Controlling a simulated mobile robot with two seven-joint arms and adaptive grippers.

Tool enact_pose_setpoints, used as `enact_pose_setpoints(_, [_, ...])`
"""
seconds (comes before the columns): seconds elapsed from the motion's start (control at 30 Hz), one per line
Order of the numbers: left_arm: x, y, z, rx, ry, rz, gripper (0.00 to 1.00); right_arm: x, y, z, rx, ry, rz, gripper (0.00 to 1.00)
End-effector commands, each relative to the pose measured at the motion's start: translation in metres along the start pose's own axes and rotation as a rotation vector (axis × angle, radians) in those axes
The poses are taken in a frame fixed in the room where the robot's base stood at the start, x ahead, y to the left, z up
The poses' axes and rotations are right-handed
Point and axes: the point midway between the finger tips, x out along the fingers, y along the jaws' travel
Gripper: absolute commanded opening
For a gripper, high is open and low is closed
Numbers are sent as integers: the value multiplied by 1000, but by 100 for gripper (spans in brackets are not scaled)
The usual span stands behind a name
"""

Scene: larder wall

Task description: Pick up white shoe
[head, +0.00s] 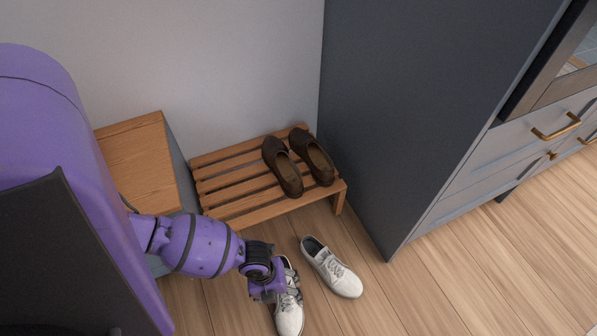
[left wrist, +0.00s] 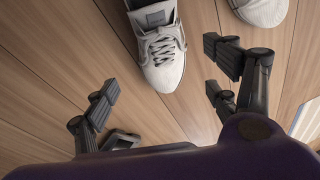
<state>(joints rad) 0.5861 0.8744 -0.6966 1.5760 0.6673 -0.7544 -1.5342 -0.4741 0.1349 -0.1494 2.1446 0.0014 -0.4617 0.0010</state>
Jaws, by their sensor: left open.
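Two white lace-up shoes are on the wooden floor in the head view. The right white shoe (head: 336,272) lies fully in sight in front of the rack. The left white shoe (head: 289,317) is partly hidden by my left gripper (head: 272,285), which is over its side and laces. In the left wrist view, my left gripper (left wrist: 163,92) is open and empty, with its fingers spread. A white shoe (left wrist: 163,60) shows beyond the fingers, its toe between them. Part of the other white shoe (left wrist: 264,10) is cut off at the top right. My right gripper is not in view.
A slatted wooden rack (head: 232,187) holds a pair of dark brown shoes (head: 283,168). A wood-topped box (head: 140,150) stands left of it, beside my left arm. A tall dark cabinet (head: 410,110) stands to the right. The floor (head: 450,290) at the lower right is clear.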

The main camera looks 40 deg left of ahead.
Motion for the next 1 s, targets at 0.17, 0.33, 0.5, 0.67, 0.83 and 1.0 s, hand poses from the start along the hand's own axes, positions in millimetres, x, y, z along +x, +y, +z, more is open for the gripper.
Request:
enact_pose_setpoints(0.17, [20,-1,22,74,-10,26,80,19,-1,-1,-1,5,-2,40])
enact_pose_setpoints(0.33, [37,-1,24,80,-11,28,80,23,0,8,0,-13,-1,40])
enact_pose_setpoints(0.5, [51,-1,24,79,-11,28,80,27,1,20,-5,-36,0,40])
enact_pose_setpoints(0.67, [76,1,25,77,-10,28,80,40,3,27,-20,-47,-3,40])
enact_pose_setpoints(0.83, [95,1,25,78,-11,27,80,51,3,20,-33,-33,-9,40])
enact_pose_setpoints(1.0, [94,1,25,79,-12,26,80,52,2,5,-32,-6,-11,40])
